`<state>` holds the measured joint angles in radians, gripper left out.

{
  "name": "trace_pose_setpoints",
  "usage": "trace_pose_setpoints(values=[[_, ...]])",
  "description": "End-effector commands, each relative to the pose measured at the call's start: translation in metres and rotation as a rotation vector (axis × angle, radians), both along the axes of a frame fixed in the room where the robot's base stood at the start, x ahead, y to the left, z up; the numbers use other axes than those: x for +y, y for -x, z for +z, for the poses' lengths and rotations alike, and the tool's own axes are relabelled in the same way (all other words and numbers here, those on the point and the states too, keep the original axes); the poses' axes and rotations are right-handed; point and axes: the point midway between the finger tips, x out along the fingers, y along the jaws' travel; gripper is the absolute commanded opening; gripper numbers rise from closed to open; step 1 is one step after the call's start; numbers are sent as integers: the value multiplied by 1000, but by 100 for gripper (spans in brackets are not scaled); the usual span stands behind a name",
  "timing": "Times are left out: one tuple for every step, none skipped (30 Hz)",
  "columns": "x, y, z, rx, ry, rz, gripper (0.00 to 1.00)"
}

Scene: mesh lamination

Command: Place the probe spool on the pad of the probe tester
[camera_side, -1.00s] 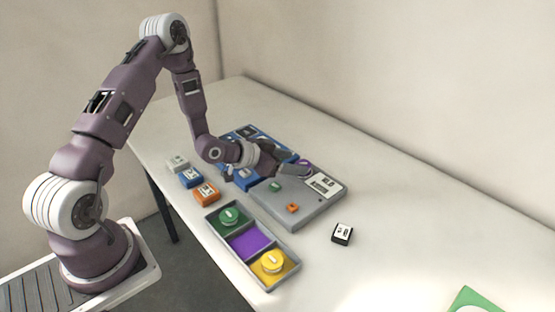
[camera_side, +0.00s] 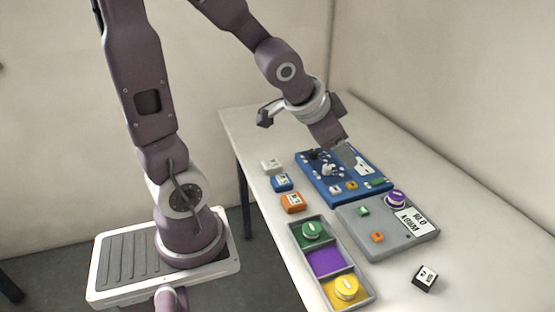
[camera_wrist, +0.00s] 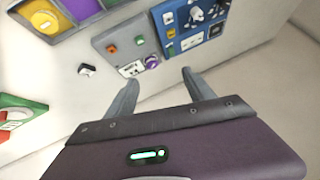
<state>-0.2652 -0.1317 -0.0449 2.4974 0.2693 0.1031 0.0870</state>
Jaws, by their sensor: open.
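The purple spool (camera_side: 396,198) with a white label stands upright on the grey tester (camera_side: 357,240), at its far edge beside the display (camera_side: 416,220). It covers whatever is directly beneath it, so I cannot see the pad. It also shows in the wrist view (camera_wrist: 152,62), on the tester (camera_wrist: 112,32), apart from my fingers. My gripper (camera_side: 347,152) is raised above the blue board and clear of the spool. In the wrist view my gripper (camera_wrist: 158,80) has its two fingers spread with nothing between them.
A blue board (camera_side: 315,188) lies behind the tester. Small white, blue and orange blocks stand left, a black block (camera_side: 425,278) right.

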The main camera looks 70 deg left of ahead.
Motion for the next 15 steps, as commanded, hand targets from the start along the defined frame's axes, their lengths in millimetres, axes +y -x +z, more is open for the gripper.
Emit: trace_pose_setpoints(values=[[-15, 27, 22, 2, 23, 25, 62], [-24, 46, 30, 18, 49, 43, 62], [-36, 71, 38, 41, 88, 59, 62], [-45, 89, 42, 58, 116, 65, 62], [-52, 105, 46, 75, 144, 69, 62], [-61, 124, 48, 96, 176, 70, 62], [-66, 136, 50, 108, 196, 68, 62], [-70, 146, 50, 120, 213, 66, 62], [-74, 156, 51, 132, 228, 63, 62], [-76, 161, 51, 140, 237, 62, 62], [-78, 165, 51, 145, 243, 61, 62], [-78, 167, 51, 150, 246, 61, 62], [-79, 167, 50, 152, 246, 61, 62], [-78, 167, 50, 153, 246, 62, 62], [-78, 167, 50, 152, 245, 62, 62]])
